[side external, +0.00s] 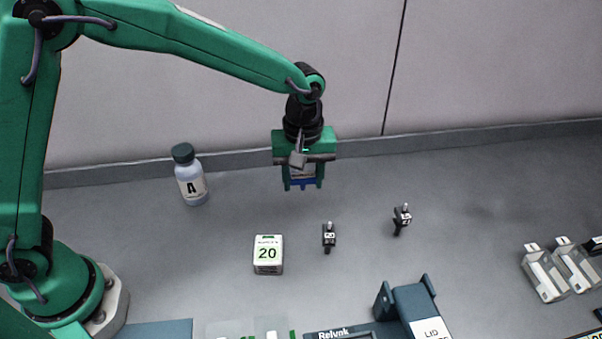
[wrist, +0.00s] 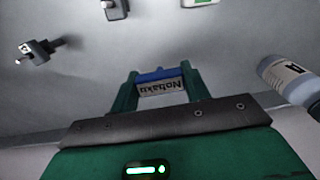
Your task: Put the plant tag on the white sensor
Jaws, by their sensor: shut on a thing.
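My gripper (side external: 303,182) hangs above the table near the back wall, fingers pointing down. It is shut on a small blue-and-grey piece (side external: 304,183), held clear of the table. In the wrist view the piece (wrist: 162,84) sits between the green fingertips (wrist: 160,88) and has a grey face lettered something like "Nobaku". I cannot tell whether it is the plant tag. I cannot tell for certain which thing is the white sensor.
Two small dark devices (side external: 329,237) (side external: 402,218) stand right of the white block. A dark-capped bottle (side external: 190,177) stands at the back left. A blue-grey holder with a lid label (side external: 410,305) is in front. Clear cases (side external: 545,273) lie at the right. The table's middle right is bare.

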